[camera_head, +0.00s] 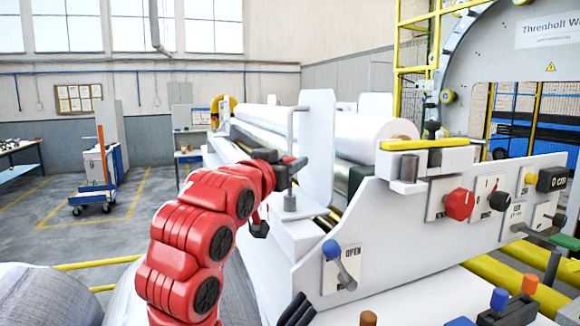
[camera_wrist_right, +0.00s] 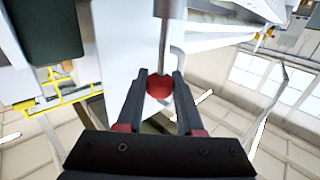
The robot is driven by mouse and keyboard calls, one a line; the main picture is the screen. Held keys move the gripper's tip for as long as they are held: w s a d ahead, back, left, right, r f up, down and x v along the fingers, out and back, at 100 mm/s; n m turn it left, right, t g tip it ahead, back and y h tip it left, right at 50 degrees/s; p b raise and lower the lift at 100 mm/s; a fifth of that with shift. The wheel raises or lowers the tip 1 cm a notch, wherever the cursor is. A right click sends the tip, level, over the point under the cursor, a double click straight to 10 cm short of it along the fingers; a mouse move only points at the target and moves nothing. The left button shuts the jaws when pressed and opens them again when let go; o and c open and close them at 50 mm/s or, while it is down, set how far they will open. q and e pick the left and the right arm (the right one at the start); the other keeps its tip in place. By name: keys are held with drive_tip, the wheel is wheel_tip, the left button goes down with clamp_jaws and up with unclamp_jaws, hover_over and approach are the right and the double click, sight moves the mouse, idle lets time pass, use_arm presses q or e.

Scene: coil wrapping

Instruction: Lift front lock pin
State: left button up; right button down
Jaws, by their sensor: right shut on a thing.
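The front lock pin (camera_head: 290,132) is a thin grey upright rod with a bent top, beside a white upright plate (camera_head: 318,140) at the near end of the machine. Its lower part stands in a small grey collar (camera_head: 290,203) on a white block. My right gripper (camera_head: 290,166), on the red arm, is at the rod partway up. In the right wrist view my right gripper (camera_wrist_right: 158,82) has its two dark fingers closed on a red knob (camera_wrist_right: 159,88) with the metal rod (camera_wrist_right: 165,40) running from it. Whether the pin is raised cannot be told. My left gripper does not show.
White rolls (camera_head: 372,131) lie behind the plate. A white side panel (camera_head: 400,215) carries a red knob (camera_head: 459,204) and a blue-tipped lever (camera_head: 332,250). Large wrapped coils (camera_head: 45,296) stand at lower left. Open floor lies at left, with a blue cart (camera_head: 97,193).

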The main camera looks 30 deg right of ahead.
wheel_tip(320, 180, up, 2)
drive_tip(key=shift+r+b, duration=0.15)
drive_tip(key=shift+b, duration=0.3)
drive_tip(key=shift+r, duration=0.1)
drive_tip(key=c, duration=0.9)
unclamp_jaws()
drive_tip(key=o, duration=0.4)
drive_tip(key=shift+s, duration=0.1)
